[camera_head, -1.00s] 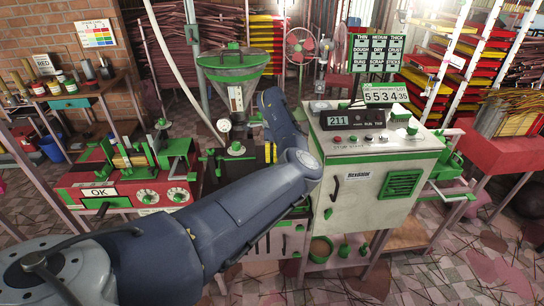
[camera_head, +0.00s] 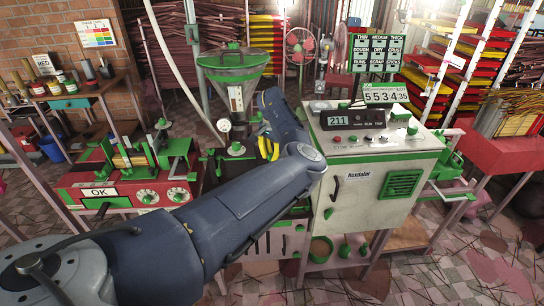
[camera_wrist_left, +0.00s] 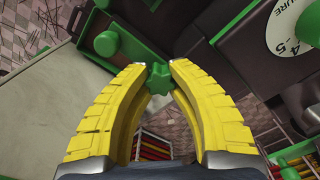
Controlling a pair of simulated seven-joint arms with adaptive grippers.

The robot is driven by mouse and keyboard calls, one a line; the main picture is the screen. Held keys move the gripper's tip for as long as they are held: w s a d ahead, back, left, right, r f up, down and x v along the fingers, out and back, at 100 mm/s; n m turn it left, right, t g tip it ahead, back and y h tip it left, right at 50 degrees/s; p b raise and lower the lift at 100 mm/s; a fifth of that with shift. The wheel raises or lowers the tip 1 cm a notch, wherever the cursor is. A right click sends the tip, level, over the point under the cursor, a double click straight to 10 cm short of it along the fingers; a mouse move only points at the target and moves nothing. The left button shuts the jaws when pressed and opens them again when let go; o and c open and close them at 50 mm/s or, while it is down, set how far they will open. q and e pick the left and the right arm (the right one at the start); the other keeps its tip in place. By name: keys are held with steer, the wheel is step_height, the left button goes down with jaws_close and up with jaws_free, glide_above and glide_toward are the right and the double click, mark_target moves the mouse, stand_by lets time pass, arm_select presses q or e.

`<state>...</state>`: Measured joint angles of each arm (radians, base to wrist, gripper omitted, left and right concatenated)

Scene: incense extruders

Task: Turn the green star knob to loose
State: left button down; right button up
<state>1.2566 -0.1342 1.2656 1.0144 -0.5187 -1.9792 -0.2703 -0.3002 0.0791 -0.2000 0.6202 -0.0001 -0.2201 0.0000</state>
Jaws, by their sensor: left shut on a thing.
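The green star knob (camera_wrist_left: 158,79) is small and lobed, and sits between the tips of my left gripper (camera_wrist_left: 158,67) in the left wrist view. The two yellow fingers are closed against its sides. In the head view the yellow fingers of my left gripper (camera_head: 267,145) show beside the blue arm, left of the white control cabinet (camera_head: 372,190). The knob cannot be made out there, being hidden behind or near the arm. My right gripper is not in view.
A green-rimmed hopper (camera_head: 233,72) and a pressure gauge (camera_head: 224,126) stand left of the gripper. A red machine with dials (camera_head: 125,195) is farther left. In the wrist view, a white dial (camera_wrist_left: 294,27) and a green bar (camera_wrist_left: 135,45) lie close to the fingers.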

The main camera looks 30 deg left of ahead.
mark_target(272, 154)
arm_select(q)
steer(key=n, duration=0.4)
steer(key=shift+n, duration=2.1)
steer(key=c, duration=1.1)
jaws_free()
steer(key=shift+o, duration=0.2)
steer(key=shift+r, duration=0.1)
step_height(272, 154, up, 12)
steer(key=shift+w, duration=0.1)
